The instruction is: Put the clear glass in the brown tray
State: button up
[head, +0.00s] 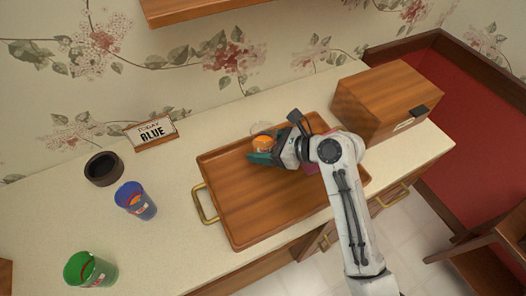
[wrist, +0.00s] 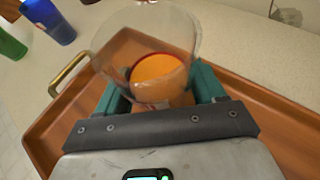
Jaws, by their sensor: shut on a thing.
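The clear glass (wrist: 150,40) is between the teal fingers of my gripper (wrist: 162,88), which is shut on it. An orange area shows inside or through the glass. In the head view the glass (head: 263,143) and my gripper (head: 264,157) are over the back part of the brown tray (head: 237,222), left of its middle. I cannot tell whether the glass base touches the tray. The tray is wooden with a raised rim and a brass handle at its left end. My arm covers part of its right side.
A blue glass (head: 136,201), a green glass (head: 90,270) and a dark round bowl (head: 103,169) stand left of the tray. A wooden box (head: 382,98) is behind right. A reddish thing (head: 311,168) is partly hidden by my arm.

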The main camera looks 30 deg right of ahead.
jog(key=shift+w+f, duration=0.15)
jog(key=shift+f, duration=0.75)
jog(key=shift+w+f, duration=0.1)
jog(key=shift+f, duration=0.8)
jog(key=o, duration=1.3)
jog(key=shift+f, duration=0.15)
jog(key=shift+s+d+r, duration=0.15)
jog(key=shift+r, duration=0.05)
jog(key=v, duration=1.1)
jog(key=shift+s+d+r, duration=0.1)
jog(key=shift+s+d, duration=0.05)
jog(key=shift+s, duration=0.15)
